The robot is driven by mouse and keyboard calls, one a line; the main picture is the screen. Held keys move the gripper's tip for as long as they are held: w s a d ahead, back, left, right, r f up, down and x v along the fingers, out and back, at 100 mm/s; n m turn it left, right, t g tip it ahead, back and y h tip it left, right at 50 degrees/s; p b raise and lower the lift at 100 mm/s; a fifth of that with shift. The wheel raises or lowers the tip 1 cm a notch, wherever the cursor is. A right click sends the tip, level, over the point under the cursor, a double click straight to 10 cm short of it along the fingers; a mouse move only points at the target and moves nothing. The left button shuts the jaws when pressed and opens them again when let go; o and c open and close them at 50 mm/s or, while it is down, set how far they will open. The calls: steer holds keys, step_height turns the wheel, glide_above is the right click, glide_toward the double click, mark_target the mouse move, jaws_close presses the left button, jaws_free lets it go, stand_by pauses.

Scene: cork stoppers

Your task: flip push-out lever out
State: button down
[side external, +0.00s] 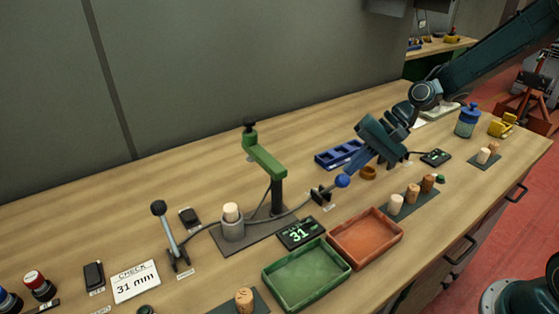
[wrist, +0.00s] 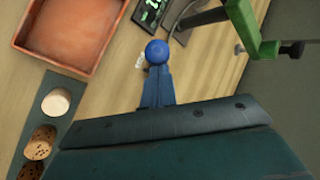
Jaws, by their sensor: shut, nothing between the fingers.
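A blue ball knob (side external: 343,181) sits beside a small black bracket (side external: 321,194) with a label, right of the green-armed gauge stand (side external: 264,158); I take it for the push-out lever's knob. My gripper (side external: 349,174) is shut and empty, its blue fingertips right at the knob, apparently touching. In the wrist view the knob (wrist: 157,52) is just beyond the tips of my gripper (wrist: 158,72); the lever's shaft is mostly hidden. A pale cork (side external: 231,211) stands in the grey cup (side external: 233,230) under the gauge. Another lever with a black knob (side external: 158,208) stands at the left.
A green tray (side external: 305,293) and an orange tray (side external: 365,262) lie in front of the gauge. A display (side external: 299,233) reads 31. A dark mat with corks (side external: 413,194) lies right of the orange tray. A blue divided tray (side external: 338,155) is behind my gripper.

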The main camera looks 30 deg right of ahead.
steer(key=shift+s+a+f+g, duration=0.3)
steer(key=shift+s+a+f, duration=0.1)
steer(key=shift+s, duration=0.15)
steer(key=shift+w+r, duration=0.1)
steer(key=shift+w, duration=0.1)
steer(key=shift+w+r, duration=0.25)
steer(key=shift+w, duration=0.3)
steer(key=shift+w, duration=0.1)
steer(key=w+d+f+v, duration=0.1)
steer(key=v, duration=1.2)
steer(key=shift+w+d+r, duration=0.15)
steer(key=shift+d+r, duration=0.05)
steer(key=shift+d, duration=0.35)
